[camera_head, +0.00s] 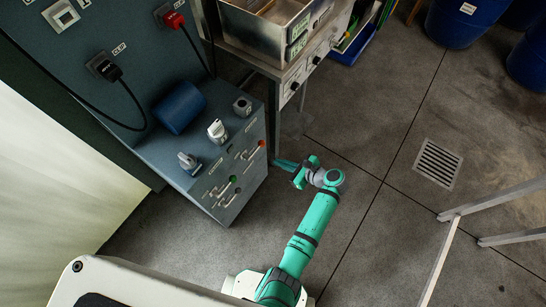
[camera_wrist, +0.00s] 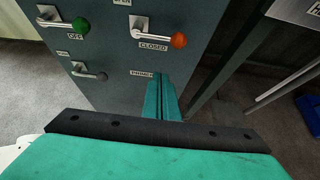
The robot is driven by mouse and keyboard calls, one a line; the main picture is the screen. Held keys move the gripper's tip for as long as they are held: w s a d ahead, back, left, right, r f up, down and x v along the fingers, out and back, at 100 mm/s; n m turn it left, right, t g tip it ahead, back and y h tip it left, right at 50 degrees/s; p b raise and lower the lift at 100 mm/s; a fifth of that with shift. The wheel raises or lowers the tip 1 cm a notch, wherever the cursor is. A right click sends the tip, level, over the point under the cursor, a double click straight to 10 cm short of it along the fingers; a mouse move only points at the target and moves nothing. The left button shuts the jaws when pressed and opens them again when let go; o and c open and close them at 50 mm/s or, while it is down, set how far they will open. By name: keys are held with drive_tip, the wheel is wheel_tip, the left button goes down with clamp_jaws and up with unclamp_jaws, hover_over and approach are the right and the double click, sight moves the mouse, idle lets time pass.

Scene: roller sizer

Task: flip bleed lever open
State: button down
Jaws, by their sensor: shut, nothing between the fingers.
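A lever with an orange-red ball knob (camera_wrist: 179,40) is on the grey cabinet front in the wrist view, between an "OPEN" label above and a "CLOSED" label below. Its arm points right, with the knob near "CLOSED". I cannot read the word bleed on any label. In the head view its red knob (camera_head: 262,143) is at the upper right of the cabinet front. My gripper (camera_wrist: 163,92) is shut and empty, below and apart from this lever. In the head view my gripper (camera_head: 278,163) is just right of the cabinet.
A green-knobbed lever (camera_wrist: 80,24) and a dark-knobbed lever (camera_wrist: 100,75) are to the left on the same panel. A steel bench (camera_head: 290,75) stands right of the cabinet. A white rail frame (camera_head: 455,213) is at right. The floor between is clear.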

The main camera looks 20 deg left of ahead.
sight(256, 150)
drive_tip(key=w+a, duration=0.3)
drive_tip(key=a, duration=0.5)
drive_tip(key=shift+f, duration=0.4)
